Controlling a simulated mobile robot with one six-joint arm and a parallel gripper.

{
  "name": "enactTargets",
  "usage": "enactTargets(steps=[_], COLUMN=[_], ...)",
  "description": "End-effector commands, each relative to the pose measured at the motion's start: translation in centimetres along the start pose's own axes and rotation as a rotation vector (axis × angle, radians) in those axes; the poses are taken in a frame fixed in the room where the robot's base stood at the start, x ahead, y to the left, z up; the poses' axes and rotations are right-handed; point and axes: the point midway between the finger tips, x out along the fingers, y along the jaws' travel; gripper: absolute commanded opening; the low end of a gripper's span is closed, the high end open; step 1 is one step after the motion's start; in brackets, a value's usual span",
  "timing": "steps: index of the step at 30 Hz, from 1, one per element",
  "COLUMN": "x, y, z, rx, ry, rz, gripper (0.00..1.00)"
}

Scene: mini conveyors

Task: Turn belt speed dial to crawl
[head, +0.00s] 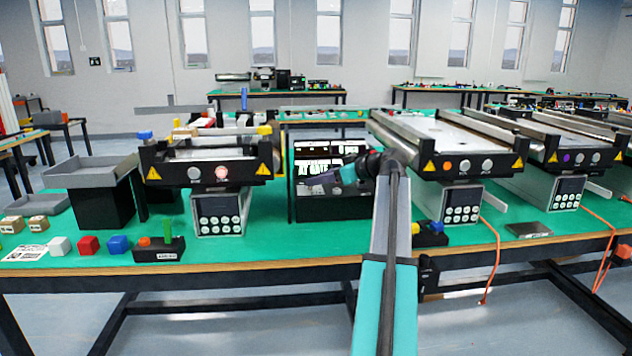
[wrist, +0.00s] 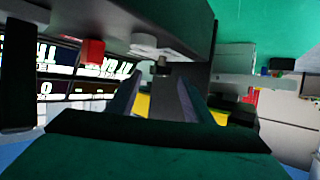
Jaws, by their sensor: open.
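The left conveyor's dark front panel (head: 250,168) carries a round grey dial (head: 193,172) and a pink-lit button (head: 221,172). The right conveyor's panel has an orange button (head: 448,166) and another grey dial (head: 487,165). No speed marks are readable. My gripper (head: 305,182) is right of the left conveyor, in front of the lit display. In the wrist view my gripper (wrist: 160,80) is open, with nothing between its fingers.
The lit display (head: 325,158) stands behind my gripper. A keypad box (head: 218,213) stands under the left conveyor. A small block holder (head: 160,250), a blue cube (head: 118,244) and a red cube (head: 89,245) sit at the front left. The green table is clear in front of the display.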

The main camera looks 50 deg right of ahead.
Motion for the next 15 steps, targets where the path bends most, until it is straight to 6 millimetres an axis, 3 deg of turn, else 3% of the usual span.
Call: enactTargets(steps=[6, 15], x=[1.9, 2.2], y=[0.0, -0.1], z=[0.0, 0.0], rx=[0.0, 0.0], ry=[0.0, 0.0], rz=[-0.001, -0.001], gripper=[0.47, 0.47])
